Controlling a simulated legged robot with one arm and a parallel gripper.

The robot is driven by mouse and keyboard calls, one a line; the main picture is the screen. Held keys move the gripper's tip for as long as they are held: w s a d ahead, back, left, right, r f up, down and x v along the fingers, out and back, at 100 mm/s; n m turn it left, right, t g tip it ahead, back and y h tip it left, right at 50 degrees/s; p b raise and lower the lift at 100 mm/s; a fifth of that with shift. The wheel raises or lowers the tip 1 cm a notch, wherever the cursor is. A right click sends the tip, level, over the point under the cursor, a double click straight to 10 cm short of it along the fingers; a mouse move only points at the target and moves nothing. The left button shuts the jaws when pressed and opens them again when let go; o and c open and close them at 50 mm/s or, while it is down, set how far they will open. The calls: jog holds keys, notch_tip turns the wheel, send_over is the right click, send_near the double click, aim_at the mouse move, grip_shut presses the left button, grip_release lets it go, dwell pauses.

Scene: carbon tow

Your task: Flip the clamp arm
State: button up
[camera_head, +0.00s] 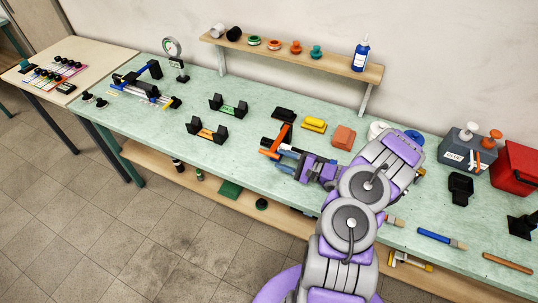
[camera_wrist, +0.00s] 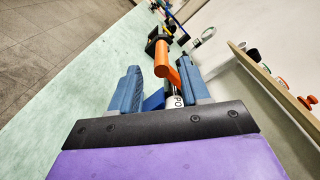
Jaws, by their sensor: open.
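The orange clamp arm (camera_head: 278,141) is on a dark fixture on the green bench, near the middle of the head view. In the wrist view the clamp arm (camera_wrist: 168,66) stands ahead of me, with a bent orange bar and a thicker orange end toward the camera. My gripper (camera_head: 284,160) has blue fingers and is close beside the clamp arm. In the wrist view my gripper (camera_wrist: 158,72) is open, with the orange bar showing between and just beyond the fingertips. I cannot tell whether a finger touches it.
Black holders with green (camera_head: 228,107) and orange (camera_head: 207,130) pieces stand left of the clamp. Yellow (camera_head: 314,124) and orange-brown (camera_head: 343,136) blocks lie behind my arm. A wall shelf (camera_head: 290,58) holds small items and a blue bottle (camera_head: 361,54). The bench's front-left surface is clear.

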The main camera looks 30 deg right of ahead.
aim_at(269, 154)
jog(key=shift+b+x, duration=0.3)
jog(key=shift+x, duration=2.8)
jog(key=shift+w+d, duration=0.1)
jog(key=shift+c, duration=0.4)
grip_shut()
